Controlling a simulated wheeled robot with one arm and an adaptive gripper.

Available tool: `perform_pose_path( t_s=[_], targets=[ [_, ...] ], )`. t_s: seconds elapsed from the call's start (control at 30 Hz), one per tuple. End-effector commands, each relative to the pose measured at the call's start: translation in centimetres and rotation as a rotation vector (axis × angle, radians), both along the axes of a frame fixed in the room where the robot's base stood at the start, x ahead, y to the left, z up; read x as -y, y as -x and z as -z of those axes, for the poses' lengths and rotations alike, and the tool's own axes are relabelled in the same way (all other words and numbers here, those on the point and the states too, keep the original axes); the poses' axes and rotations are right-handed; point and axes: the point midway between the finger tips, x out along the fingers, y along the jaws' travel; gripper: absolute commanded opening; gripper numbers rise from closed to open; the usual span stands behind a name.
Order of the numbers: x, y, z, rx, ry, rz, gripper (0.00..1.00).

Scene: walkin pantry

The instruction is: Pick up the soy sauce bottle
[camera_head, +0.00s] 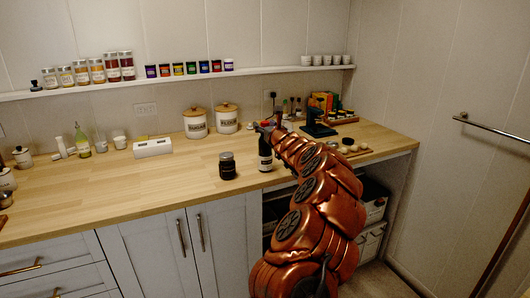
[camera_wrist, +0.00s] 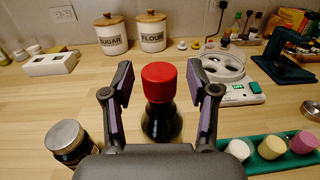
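The soy sauce bottle (camera_head: 265,155) is dark with a pale label and stands upright near the counter's front edge in the head view. In the wrist view its red cap and dark neck (camera_wrist: 161,100) show between the two fingers of my gripper (camera_wrist: 159,88). The fingers are open, one on each side of the cap, with a visible gap on both sides. The bottle's lower part is hidden by my gripper's body in the wrist view. In the head view my arm covers part of the area right of the bottle.
A dark jar with a grey lid (camera_head: 227,166) stands just left of the bottle. A green tray with small cups (camera_wrist: 270,150) and a white kitchen scale (camera_wrist: 238,92) are to its right. Sugar (camera_head: 195,123) and flour (camera_head: 227,119) canisters stand behind.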

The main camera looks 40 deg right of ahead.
Motion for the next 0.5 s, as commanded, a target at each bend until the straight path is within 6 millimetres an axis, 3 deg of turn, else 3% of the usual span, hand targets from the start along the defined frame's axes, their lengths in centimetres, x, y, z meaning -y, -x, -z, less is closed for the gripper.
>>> perform_pose_path(
  t_s=[0.07,0.5],
  targets=[
    [-0.01,0.0,-0.01,0.0,0.0,0.0,0.47],
    [-0.02,0.0,-0.02,0.0,0.0,0.0,0.01]
  ],
)
